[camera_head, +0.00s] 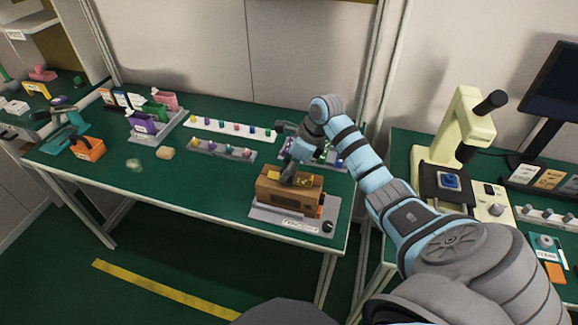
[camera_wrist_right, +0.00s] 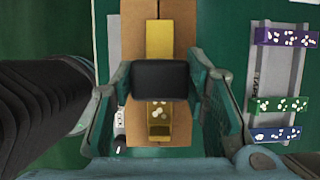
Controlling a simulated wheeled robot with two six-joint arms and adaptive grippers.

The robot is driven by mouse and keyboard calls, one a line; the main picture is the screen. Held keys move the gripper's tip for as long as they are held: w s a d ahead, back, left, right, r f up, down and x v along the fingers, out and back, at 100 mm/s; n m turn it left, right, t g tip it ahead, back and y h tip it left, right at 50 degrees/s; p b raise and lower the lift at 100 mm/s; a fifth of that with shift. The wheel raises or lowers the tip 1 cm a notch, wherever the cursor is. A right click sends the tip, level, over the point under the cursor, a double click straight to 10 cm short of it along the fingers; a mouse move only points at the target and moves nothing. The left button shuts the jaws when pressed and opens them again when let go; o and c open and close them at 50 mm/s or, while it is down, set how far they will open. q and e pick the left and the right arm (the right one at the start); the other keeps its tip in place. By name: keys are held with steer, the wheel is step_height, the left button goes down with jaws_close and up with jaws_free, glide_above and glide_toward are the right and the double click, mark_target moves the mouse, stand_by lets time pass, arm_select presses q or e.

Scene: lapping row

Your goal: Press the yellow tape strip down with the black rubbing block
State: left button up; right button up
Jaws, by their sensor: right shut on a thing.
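A brown cardboard box (camera_head: 287,197) sits on a grey plate (camera_head: 265,213) near the table's front right. The yellow tape strip (camera_wrist_right: 159,39) runs along the box's top in the wrist view, with pale spots on its lower part. My right gripper (camera_wrist_right: 161,84) is over the box. It is shut on the black rubbing block (camera_wrist_right: 160,78), which lies across the strip and hides part of it. I cannot tell whether the block touches the strip. My left gripper is not in view.
Racks of small coloured parts (camera_head: 220,149) stand behind and left of the box. An orange box (camera_head: 88,149) and a teal tool are at far left. A microscope (camera_head: 450,150) stands on the right table. The green table (camera_head: 190,190) is clear left of the box.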

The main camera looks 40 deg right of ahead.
step_height(320, 180, up, 7)
steer(key=p, duration=0.5)
stand_by(0.3)
steer(key=shift+f, duration=0.1)
